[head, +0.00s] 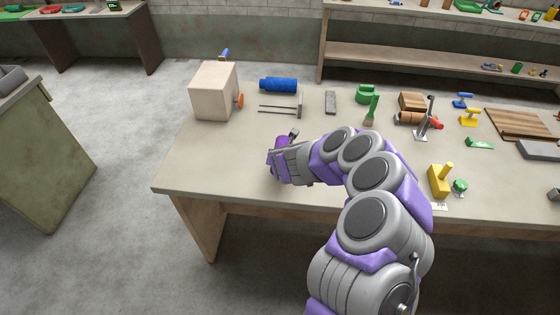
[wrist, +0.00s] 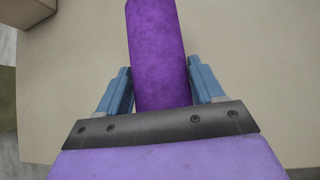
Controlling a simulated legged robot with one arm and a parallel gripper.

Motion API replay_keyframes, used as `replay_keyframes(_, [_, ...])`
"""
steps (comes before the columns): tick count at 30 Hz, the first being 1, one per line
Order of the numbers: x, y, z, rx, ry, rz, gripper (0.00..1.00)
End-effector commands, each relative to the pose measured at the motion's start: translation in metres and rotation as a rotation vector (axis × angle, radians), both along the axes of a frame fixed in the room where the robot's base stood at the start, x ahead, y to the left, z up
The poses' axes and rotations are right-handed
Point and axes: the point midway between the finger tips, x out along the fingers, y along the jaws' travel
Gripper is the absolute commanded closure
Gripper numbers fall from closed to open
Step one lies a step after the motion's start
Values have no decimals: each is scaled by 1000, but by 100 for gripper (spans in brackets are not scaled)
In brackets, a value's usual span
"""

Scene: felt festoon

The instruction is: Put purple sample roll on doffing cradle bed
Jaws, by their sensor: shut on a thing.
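The purple sample roll (wrist: 158,50) is a felt-like cylinder in the wrist view. It lies lengthwise between the two blue fingers of my gripper (wrist: 163,88), which is shut on it. A rack of two thin dark parallel rods with a grey upright end piece (head: 299,106) stands beyond my gripper. It may be the doffing cradle bed; I cannot tell for sure.
The table (head: 220,165) is bare to the left of my gripper. A pale box (head: 214,91) with an orange knob stands at the back left. A blue roll (head: 278,85) lies behind the rods.

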Motion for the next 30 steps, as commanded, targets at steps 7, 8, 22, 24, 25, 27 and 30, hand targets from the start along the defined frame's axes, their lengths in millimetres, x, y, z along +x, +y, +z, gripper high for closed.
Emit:
replay_keyframes(7, [14,7,1,-2,-5,2,82])
replay_keyframes(8, [14,6,-6,-2,-3,2,82])
replay_keyframes(22, [13,5,-35,3,-3,2,82])
replay_keyframes(24, [13,5,-36,3,-3,2,82])
replay_keyframes(25, [13,5,-36,3,-3,2,82])
replay_keyframes(27, [13,6,-36,2,-2,2,26])
replay_keyframes(30, [13,6,-36,2,-1,2,17])
